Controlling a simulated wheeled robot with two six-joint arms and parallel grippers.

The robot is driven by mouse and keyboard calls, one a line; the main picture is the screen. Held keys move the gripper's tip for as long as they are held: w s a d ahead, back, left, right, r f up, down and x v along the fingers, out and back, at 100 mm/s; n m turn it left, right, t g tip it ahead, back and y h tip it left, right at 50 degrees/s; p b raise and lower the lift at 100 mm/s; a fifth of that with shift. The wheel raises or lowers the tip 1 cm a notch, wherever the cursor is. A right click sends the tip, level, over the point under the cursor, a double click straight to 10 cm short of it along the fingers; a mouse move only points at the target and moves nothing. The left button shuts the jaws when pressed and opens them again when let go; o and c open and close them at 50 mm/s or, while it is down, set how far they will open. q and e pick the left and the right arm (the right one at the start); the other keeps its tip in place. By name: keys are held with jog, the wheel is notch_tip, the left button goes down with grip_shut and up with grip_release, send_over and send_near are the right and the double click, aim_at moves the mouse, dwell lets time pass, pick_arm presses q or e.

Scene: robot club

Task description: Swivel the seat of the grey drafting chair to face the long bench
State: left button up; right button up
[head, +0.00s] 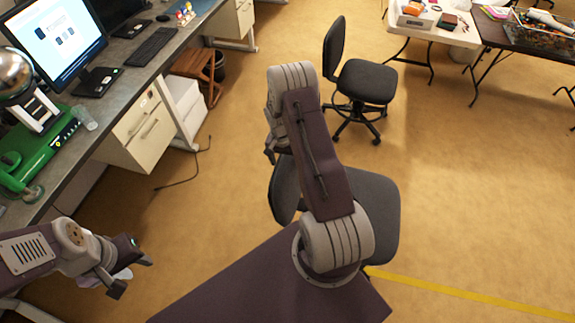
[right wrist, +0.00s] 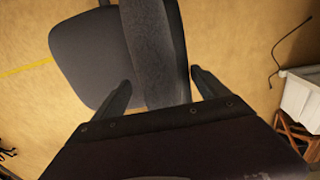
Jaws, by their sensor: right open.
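The grey drafting chair is partly hidden under my right arm in the head view. Its seat (head: 380,205) extends to the right of its backrest (head: 284,188), which is on the side towards the long grey-topped bench (head: 165,60). In the right wrist view the backrest (right wrist: 152,40) appears edge-on between the fingers of my right gripper (right wrist: 160,80), with the seat (right wrist: 88,55) to the left. The right gripper is open, its fingers on either side of the backrest; contact cannot be told. My left gripper (head: 132,275) is open and empty at the lower left.
A second dark chair (head: 366,82) stands beyond. Drawers (head: 145,130), a wooden stool (head: 196,68) and a cable (head: 185,178) are by the bench. A green machine (head: 40,155) sits on it. Tables (head: 440,32) stand at the upper right.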

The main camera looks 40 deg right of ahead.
jog(key=f, duration=0.2)
jog(key=f+p, duration=0.1)
jog(key=f, duration=0.1)
jog(key=shift+s+d+f, duration=0.15)
jog(key=shift+s+f, duration=0.05)
jog(key=shift+f, duration=0.2)
jog(key=shift+d, duration=0.1)
grip_shut()
jog(key=shift+f, duration=0.1)
